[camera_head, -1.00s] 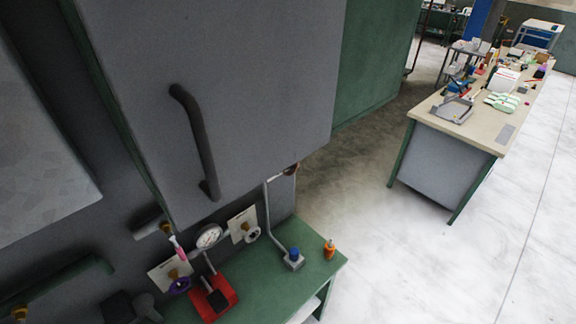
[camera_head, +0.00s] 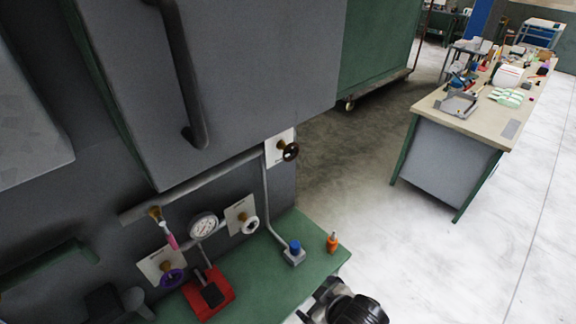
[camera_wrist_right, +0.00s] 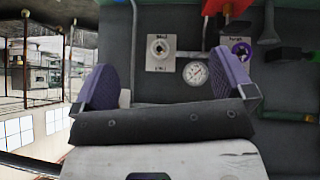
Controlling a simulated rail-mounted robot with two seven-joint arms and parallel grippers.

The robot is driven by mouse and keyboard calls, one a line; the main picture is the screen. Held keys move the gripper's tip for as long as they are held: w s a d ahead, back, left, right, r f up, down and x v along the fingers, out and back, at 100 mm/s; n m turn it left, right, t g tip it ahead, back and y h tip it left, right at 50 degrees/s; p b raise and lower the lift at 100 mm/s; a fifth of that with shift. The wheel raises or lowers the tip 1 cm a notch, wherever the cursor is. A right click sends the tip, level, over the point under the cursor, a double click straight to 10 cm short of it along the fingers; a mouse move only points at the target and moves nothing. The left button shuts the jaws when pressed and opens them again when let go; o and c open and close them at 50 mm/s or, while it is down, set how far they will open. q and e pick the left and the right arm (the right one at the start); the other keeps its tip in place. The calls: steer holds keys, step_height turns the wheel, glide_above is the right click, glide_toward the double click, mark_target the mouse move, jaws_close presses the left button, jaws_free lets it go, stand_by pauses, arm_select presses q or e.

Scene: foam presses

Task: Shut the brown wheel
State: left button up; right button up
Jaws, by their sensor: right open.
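The brown wheel (camera_head: 290,151) is a small dark round handwheel on a white plate, below the grey cabinet's lower right corner in the head view. It is in full sight there, with nothing touching it. I cannot make it out in the right wrist view. My right gripper (camera_wrist_right: 165,75) is open, with two purple-padded fingers apart and nothing between them. It faces the wall with the white wheel (camera_wrist_right: 159,47) and the gauge (camera_wrist_right: 195,72). In the head view a black part of my right arm shows at the bottom, below the green bench. My left gripper is not in view.
A white wheel (camera_head: 250,224), gauge (camera_head: 203,226) and purple wheel (camera_head: 172,278) line the wall pipe. The green bench (camera_head: 262,276) carries a red device (camera_head: 208,293) and an orange bottle (camera_head: 332,242). The cabinet handle (camera_head: 181,75) juts out.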

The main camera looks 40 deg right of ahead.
steer(key=w+d+r+m+t+h+b, duration=0.1)
steer(key=w+d+r+t+h+b, duration=0.15)
steer(key=w+d+b, duration=0.75)
steer(key=t+y+b, duration=0.2)
steer(key=t+y, duration=0.3)
steer(key=t, duration=0.3)
glide_toward(293, 154)
arm_select(q)
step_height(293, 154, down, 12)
steer(key=p, duration=0.2)
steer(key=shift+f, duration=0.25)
arm_select(e)
steer(key=shift+g, duration=0.25)
steer(key=w, duration=0.4)
steer(key=w+a, duration=0.1)
steer(key=w, duration=0.7)
steer(key=shift+w+a+r, duration=0.15)
steer(key=shift+r, duration=0.15)
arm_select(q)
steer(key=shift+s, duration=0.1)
arm_select(e)
steer(key=shift+c, duration=0.5)
steer(key=shift+c, duration=0.7)
steer(key=c, duration=0.7)
